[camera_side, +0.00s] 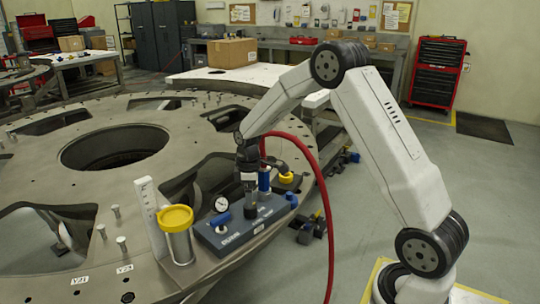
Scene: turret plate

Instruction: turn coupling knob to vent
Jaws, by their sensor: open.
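A blue-grey block (228,236) sits on the near right part of the large turret plate (115,235). A round dial gauge (221,204) and a blue handle-like part (220,221) are on it. A blue cylindrical part (264,181) stands right behind my gripper, below the end of a red hose (325,205); it may be the coupling, but I cannot tell which part is its knob. My gripper (250,209) points down over the block, its fingertips close to the block's top. The gap between its fingers is too small to make out; I cannot tell whether it touches anything.
A yellow-lidded metal canister (178,240) and a white upright post (150,215) stand left of the block. A yellow ring-shaped part (286,177) is to the right. The red hose arcs down beside my arm. Large openings cut through the plate.

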